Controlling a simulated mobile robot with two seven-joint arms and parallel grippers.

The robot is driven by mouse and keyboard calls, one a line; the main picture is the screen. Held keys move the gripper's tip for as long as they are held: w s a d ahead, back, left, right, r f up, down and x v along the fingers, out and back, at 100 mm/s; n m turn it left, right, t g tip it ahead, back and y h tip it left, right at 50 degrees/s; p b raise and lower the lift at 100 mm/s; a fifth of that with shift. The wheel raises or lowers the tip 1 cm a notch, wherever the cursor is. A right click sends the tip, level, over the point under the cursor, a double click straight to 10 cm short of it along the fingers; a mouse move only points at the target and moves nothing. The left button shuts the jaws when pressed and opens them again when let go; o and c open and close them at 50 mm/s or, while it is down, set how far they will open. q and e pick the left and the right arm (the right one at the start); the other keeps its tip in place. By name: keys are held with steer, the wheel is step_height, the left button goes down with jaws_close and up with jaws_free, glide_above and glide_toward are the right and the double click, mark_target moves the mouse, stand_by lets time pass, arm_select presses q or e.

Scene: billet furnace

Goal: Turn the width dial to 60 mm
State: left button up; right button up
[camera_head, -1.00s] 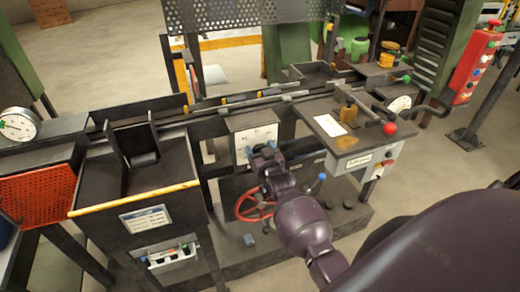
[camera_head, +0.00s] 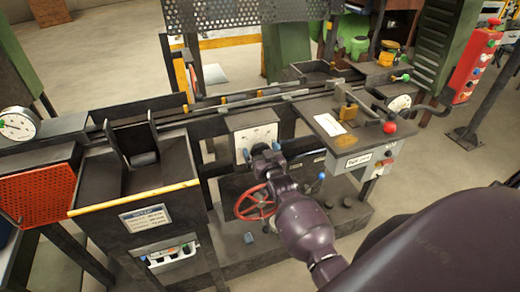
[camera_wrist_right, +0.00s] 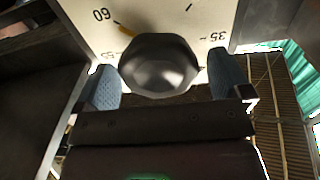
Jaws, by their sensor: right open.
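The width dial is a white plate (camera_head: 254,136) on the front of the machine in the head view. In the right wrist view its face (camera_wrist_right: 160,15) shows 60 at upper left, 55 at lower left and 35 at right. A dark faceted knob (camera_wrist_right: 160,66) stands at its centre. An orange pointer (camera_wrist_right: 123,29) shows beside the knob, close to 60. My right gripper (camera_head: 264,149) is at the dial. In the wrist view its blue-padded fingers (camera_wrist_right: 163,76) are open, one on each side of the knob; contact cannot be told. My left gripper is out of view.
A red handwheel (camera_head: 255,202) and a blue-tipped lever (camera_head: 321,177) sit below and beside my right arm. A red ball handle (camera_head: 389,128) is to the right. A dark bin with a yellow front edge (camera_head: 135,198) stands to the left.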

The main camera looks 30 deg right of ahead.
steer(key=v, duration=0.9)
steer(key=shift+s, duration=0.35)
